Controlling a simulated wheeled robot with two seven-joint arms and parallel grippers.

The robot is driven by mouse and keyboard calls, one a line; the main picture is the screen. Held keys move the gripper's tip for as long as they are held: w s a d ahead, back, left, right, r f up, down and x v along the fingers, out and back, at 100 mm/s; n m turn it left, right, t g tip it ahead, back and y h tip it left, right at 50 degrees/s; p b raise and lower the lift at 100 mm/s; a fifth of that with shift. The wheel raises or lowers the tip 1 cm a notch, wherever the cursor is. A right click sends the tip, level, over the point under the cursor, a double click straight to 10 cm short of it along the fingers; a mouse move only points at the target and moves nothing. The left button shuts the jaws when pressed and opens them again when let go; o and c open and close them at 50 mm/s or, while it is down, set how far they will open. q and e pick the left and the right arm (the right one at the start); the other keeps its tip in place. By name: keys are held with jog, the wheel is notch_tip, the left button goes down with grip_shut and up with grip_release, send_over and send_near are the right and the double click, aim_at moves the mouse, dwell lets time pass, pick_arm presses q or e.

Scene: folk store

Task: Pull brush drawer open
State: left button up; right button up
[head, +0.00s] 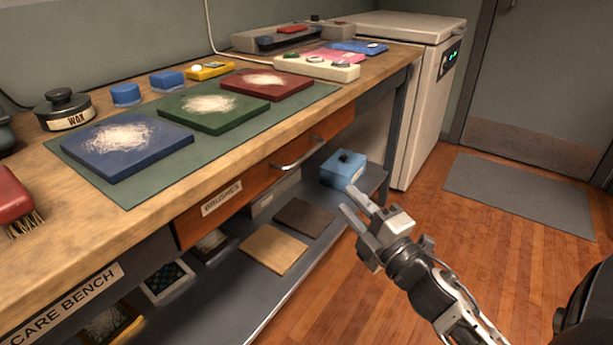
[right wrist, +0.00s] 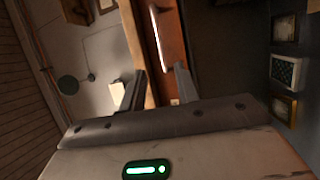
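The brush drawer (head: 257,183) is an orange-brown wooden front under the bench top, with a "BRUSHES" label (head: 222,198) on its left part. It looks closed. Its metal bar handle (head: 300,153) is at the middle of the front. The drawer front and handle (right wrist: 158,35) also show in the right wrist view, beyond my fingers. My right gripper (head: 346,200) is open and empty, in front of and to the right of the handle, apart from it. Its two fingers (right wrist: 158,80) are spread in the right wrist view. My left gripper is not in view.
The wooden bench (head: 200,175) carries a green mat with blue, green and red pads, a wax tin (head: 65,110) and a brush (head: 14,200). A lower shelf (head: 320,225) holds a blue box (head: 343,169) and flat boards. A white cabinet (head: 415,100) stands beyond.

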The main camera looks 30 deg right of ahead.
aim_at(307, 153)
jog(key=w+r, duration=0.1)
jog(key=w, duration=0.4)
jog(key=w+r, duration=0.1)
jog(key=w, duration=0.4)
jog(key=w+b, duration=0.1)
jog(key=w, duration=0.4)
jog(key=shift+w+d+r, duration=0.1)
jog(key=shift+w+r, duration=0.15)
jog(key=shift+r, duration=0.15)
grip_shut()
